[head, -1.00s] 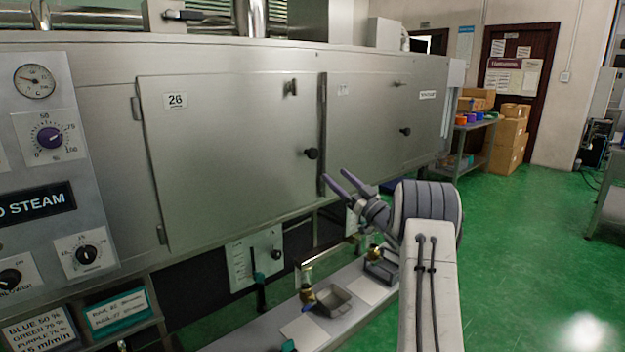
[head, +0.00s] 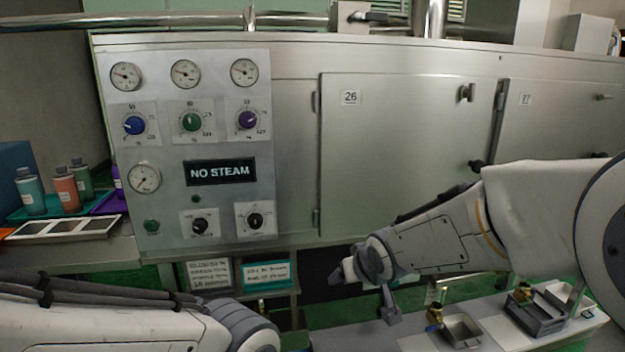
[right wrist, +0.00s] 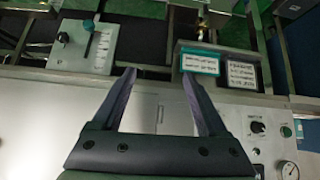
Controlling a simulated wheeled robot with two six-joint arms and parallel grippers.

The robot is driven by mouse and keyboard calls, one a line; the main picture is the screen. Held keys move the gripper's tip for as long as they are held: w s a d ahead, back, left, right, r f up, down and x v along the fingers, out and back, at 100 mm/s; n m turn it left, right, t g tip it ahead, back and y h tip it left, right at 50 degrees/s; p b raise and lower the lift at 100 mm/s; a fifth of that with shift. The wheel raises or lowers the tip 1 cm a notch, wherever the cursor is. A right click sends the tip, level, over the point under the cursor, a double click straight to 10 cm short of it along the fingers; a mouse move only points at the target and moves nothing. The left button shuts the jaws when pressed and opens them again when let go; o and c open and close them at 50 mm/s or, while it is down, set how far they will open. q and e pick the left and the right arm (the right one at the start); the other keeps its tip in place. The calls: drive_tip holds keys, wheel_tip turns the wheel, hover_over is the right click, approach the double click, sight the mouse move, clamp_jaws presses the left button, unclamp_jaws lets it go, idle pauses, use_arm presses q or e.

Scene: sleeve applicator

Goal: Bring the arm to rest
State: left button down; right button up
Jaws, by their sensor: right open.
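My right arm (head: 440,240) reaches in from the right in the head view, in front of the steel machine. Its gripper (head: 362,295) points left and down, below the door marked 26, and is apart from everything there. The right wrist view shows its two fingers (right wrist: 158,78) spread wide with nothing between them. My left arm (head: 110,325) crosses the bottom left corner of the head view; its gripper is outside the picture.
The machine's control panel (head: 190,150) reads "NO STEAM". Bottles (head: 66,190) and a metal tray (head: 65,228) stand at the left. A low shelf (head: 410,342) with a small metal pan (head: 462,330) lies below the right arm. Two label cards (right wrist: 200,64) show near the right fingers.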

drive_tip(key=s+a+f+n+g, duration=0.2)
drive_tip(key=s+f+g, duration=0.15)
drive_tip(key=s, duration=1.15)
drive_tip(key=s+a+f+n+g, duration=0.15)
drive_tip(key=s+g, duration=0.35)
drive_tip(key=s, duration=0.9)
wheel_tip(320, 180, up, 14)
drive_tip(key=p, duration=1.4)
drive_tip(key=shift+s+d+r+n+h+p, duration=0.15)
drive_tip(key=shift+s+d+n+h+p, duration=0.1)
drive_tip(key=shift+s+n+h+p, duration=0.15)
